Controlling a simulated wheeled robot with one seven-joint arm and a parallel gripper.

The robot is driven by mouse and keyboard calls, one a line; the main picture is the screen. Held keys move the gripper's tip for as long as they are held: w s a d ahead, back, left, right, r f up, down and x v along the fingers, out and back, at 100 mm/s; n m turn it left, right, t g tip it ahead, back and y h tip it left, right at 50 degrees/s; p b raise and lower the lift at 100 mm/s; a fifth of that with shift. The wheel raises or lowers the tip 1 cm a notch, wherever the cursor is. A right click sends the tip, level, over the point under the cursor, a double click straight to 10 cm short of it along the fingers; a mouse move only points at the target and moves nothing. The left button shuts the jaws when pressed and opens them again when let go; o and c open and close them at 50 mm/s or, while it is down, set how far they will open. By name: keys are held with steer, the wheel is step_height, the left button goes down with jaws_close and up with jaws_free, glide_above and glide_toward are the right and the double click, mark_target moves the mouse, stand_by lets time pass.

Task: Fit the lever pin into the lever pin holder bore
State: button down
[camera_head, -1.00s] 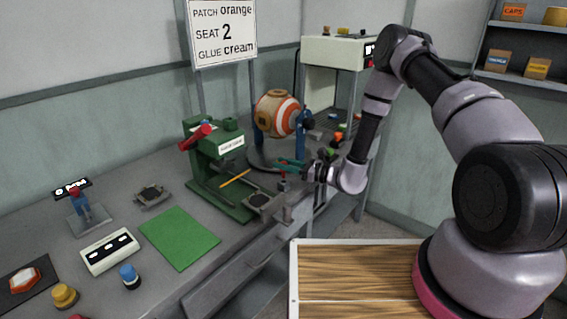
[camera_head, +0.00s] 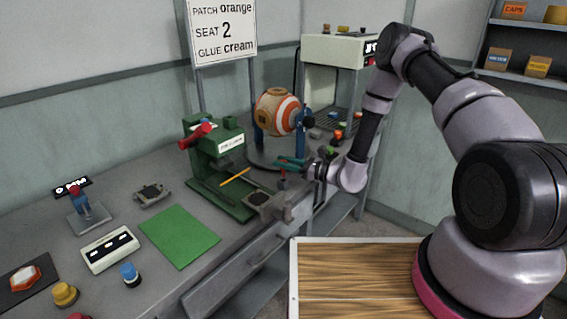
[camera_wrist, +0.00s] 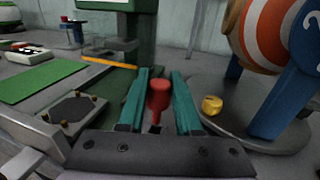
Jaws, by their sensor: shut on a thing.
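My gripper (camera_head: 288,163) has teal fingers, which also show in the wrist view (camera_wrist: 158,80). The press carries a red lever handle (camera_head: 196,136). A grey bracket-like block (camera_head: 277,208) sits at the bench edge, below and left of the pin. I cannot make out the holder bore in either view.
A striped orange and white ball (camera_head: 278,112) stands in a blue stand behind my gripper. A yellow piece (camera_wrist: 211,105) lies right of the fingers. A dark square plate (camera_wrist: 68,110) and green mat (camera_head: 178,236) lie to the left. A wooden-topped surface (camera_head: 355,280) is in front.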

mark_target(284, 176)
steer(key=shift+f, duration=2.35)
steer(key=c, duration=0.5)
jaws_free()
steer(key=v, duration=1)
steer(key=shift+s+d, duration=0.15)
steer(key=shift+d, duration=0.25)
